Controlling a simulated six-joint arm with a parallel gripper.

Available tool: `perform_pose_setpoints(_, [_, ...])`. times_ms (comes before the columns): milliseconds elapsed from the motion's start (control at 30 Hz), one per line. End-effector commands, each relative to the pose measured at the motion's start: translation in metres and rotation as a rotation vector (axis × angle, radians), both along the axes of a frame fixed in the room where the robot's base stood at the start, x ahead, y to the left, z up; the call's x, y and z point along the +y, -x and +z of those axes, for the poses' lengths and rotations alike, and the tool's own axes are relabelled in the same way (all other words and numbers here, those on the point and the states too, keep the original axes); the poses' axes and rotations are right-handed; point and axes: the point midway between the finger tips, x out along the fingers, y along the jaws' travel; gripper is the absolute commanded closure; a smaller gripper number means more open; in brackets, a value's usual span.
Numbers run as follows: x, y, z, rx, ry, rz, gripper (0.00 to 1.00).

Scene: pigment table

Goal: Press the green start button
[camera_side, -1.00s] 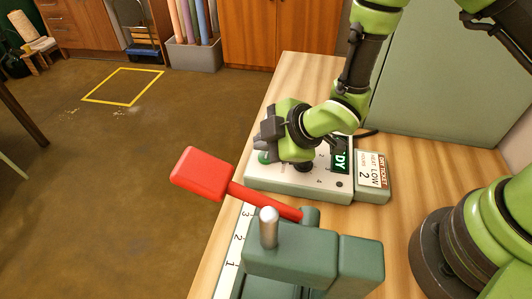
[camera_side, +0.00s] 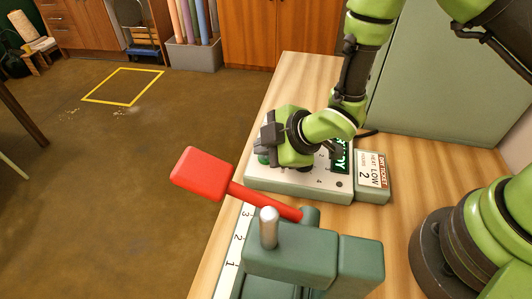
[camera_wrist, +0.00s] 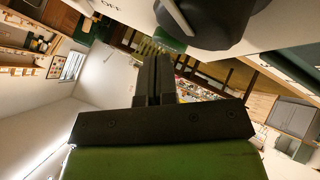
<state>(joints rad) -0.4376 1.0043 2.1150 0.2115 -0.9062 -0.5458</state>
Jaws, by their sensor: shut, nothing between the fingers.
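The green start button (camera_side: 263,158) shows in the side view at the left end of the white-topped control box (camera_side: 312,185), partly hidden by my gripper (camera_side: 266,135). My gripper is shut and empty, with its fingers just above and beside the button. I cannot tell whether they touch it. In the wrist view my gripper (camera_wrist: 153,62) points up the picture with its fingers together. A green patch (camera_wrist: 170,43) beyond the fingertips looks like the button. A large dark knob (camera_wrist: 205,22) is close to the fingers on the right.
A press with a red-handled lever (camera_side: 203,174) and metal post (camera_side: 268,228) stands in front of the box. A grey-green cabinet (camera_side: 450,75) stands behind. Open floor lies left of the table.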

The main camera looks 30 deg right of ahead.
Motion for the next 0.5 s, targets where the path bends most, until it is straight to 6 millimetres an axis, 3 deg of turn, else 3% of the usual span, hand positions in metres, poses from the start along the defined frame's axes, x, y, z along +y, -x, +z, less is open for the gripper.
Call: perform_pose_setpoints(500, [0.0,0.0001,-0.0057,0.0,-0.001,-0.001,1.0])
